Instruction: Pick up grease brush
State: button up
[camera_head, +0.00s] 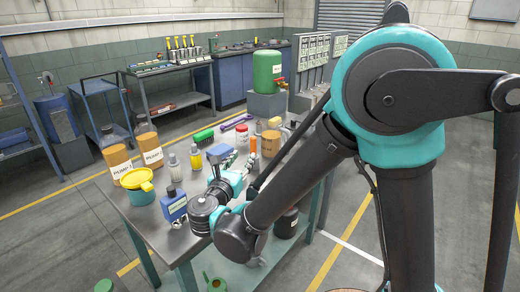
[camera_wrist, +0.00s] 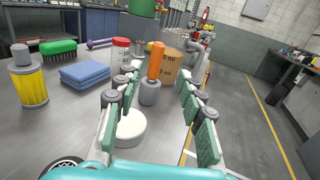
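My gripper (camera_wrist: 158,80) is open, its two fingers spread with nothing between the pads touching them. In the wrist view, an upright orange handle (camera_wrist: 156,60) stands on a grey round base (camera_wrist: 150,92), seen between the fingertips and apparently beyond them; it may be the grease brush. It also shows in the head view as a small orange piece (camera_head: 252,145). A green brush (camera_wrist: 58,46) with dark bristles lies farther back left on the table and also shows in the head view (camera_head: 203,135). My gripper (camera_head: 240,172) is low over the table.
A white-topped round container (camera_wrist: 130,128) stands between my fingers, nearer the palm. A folded blue cloth (camera_wrist: 85,73), a yellow bottle (camera_wrist: 29,85), a red-lidded jar (camera_wrist: 121,48) and a brown can (camera_wrist: 170,66) stand around. The table's right edge is close, with open floor beyond.

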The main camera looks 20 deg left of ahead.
aim_at(254, 142)
jog(key=w, duration=1.1)
jog(key=shift+w+a, duration=0.2)
jog(key=shift+w, duration=2.55)
grip_shut()
